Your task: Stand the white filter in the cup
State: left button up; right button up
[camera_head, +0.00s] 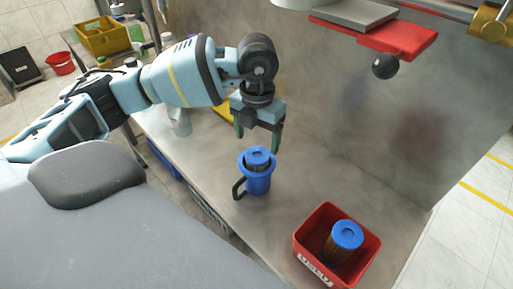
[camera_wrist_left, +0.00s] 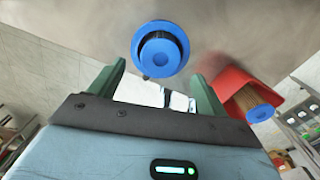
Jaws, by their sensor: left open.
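A blue cup (camera_head: 257,184) with a dark handle stands upright on the metal table in the head view. A filter with a blue cap (camera_head: 258,155) stands in it, its cap above the rim; the little of its side that shows looks dark, so I cannot tell if it is white. In the left wrist view the cup's rim (camera_wrist_left: 139,34) rings the filter's cap (camera_wrist_left: 161,56). My left gripper (camera_head: 258,138) is open and empty, just above and behind the cup, apart from the cap. Its fingers (camera_wrist_left: 158,78) also show in the wrist view. My right gripper is not in view.
A red bin (camera_head: 305,243) at the table's front right holds a brown-sided filter with a blue cap (camera_head: 347,234). A red plate with a black knob (camera_head: 385,66) hangs at upper right. A pale bottle (camera_head: 180,122) and a yellow item stand behind left. Table between cup and bin is clear.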

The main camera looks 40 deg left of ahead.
pick_arm(q)
notch_tip(320, 180, up, 7)
jog(key=shift+r, duration=0.15)
dwell(0.9)
